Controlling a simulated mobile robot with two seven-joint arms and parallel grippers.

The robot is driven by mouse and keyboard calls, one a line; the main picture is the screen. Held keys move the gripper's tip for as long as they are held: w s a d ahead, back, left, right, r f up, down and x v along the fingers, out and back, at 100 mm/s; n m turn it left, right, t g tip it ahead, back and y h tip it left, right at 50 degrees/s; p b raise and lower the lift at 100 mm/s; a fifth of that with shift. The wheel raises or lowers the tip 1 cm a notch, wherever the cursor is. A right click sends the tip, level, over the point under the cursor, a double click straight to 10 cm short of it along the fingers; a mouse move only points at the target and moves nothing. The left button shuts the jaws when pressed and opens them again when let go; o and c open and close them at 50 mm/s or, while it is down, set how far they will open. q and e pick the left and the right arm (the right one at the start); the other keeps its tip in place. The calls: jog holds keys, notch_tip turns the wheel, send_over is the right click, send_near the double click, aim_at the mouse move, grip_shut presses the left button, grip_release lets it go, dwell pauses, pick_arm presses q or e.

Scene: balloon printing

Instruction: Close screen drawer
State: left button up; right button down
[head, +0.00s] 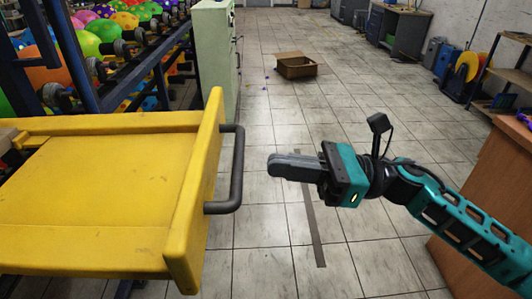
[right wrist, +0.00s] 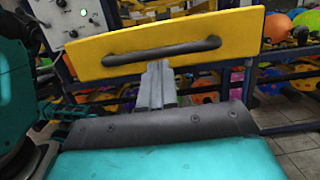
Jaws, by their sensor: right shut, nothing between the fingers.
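The yellow screen drawer (head: 90,195) stands pulled out at the left of the head view. Its front panel (head: 195,190) faces right and carries a dark grey bar handle (head: 232,170). My right gripper (head: 272,166) is shut and empty, a short gap to the right of the handle and pointing at it. In the right wrist view the drawer front (right wrist: 235,32) spans the top, with its handle (right wrist: 165,50) just beyond my shut fingertips (right wrist: 158,66). My left gripper is out of view.
A blue rack (head: 110,85) with colourful balloons stands behind the drawer. A pale green cabinet (head: 213,50) is beyond it. An open cardboard box (head: 296,67) lies on the tiled floor. A brown wooden cabinet (head: 495,200) is at the right. The floor between is clear.

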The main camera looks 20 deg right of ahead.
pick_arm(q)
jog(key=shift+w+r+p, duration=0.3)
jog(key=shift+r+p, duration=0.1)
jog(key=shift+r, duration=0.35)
pick_arm(e)
jog(key=x, duration=0.3)
jog(key=shift+a, duration=0.15)
jog(key=shift+w+a, duration=0.1)
